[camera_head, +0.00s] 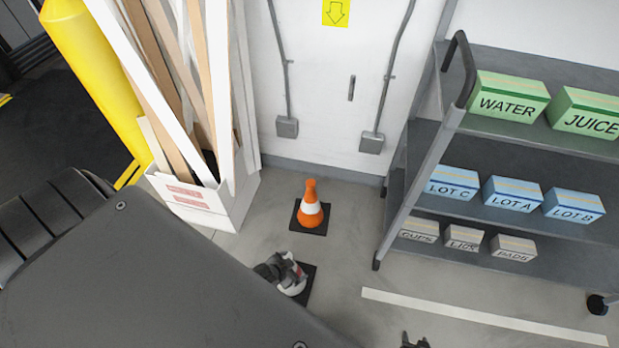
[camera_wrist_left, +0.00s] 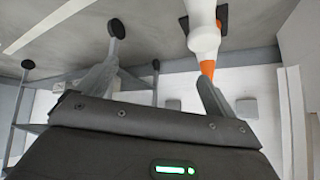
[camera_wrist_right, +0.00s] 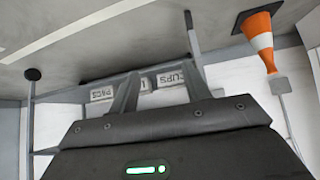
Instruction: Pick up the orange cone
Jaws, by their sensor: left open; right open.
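The orange cone (camera_head: 311,208), with a white band and a black square base, stands upright on the floor near the wall. In the right wrist view the orange cone (camera_wrist_right: 262,40) appears upside down at upper right. A white cone (camera_head: 292,286) on a black base stands nearer to me. In the left wrist view the white cone (camera_wrist_left: 203,38) partly hides the orange cone (camera_wrist_left: 207,69). My left gripper (camera_head: 283,266) is open and empty, overlapping the white cone in the head view; contact cannot be told. My right gripper (camera_head: 414,342) is open and empty at the bottom edge.
A grey shelf cart (camera_head: 418,163) with labelled boxes stands on the right. A white bin (camera_head: 237,208) of long boards and a yellow post (camera_head: 95,75) stand on the left. A white floor line (camera_head: 480,317) crosses the lower right. Floor between bin and cart is clear around the cones.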

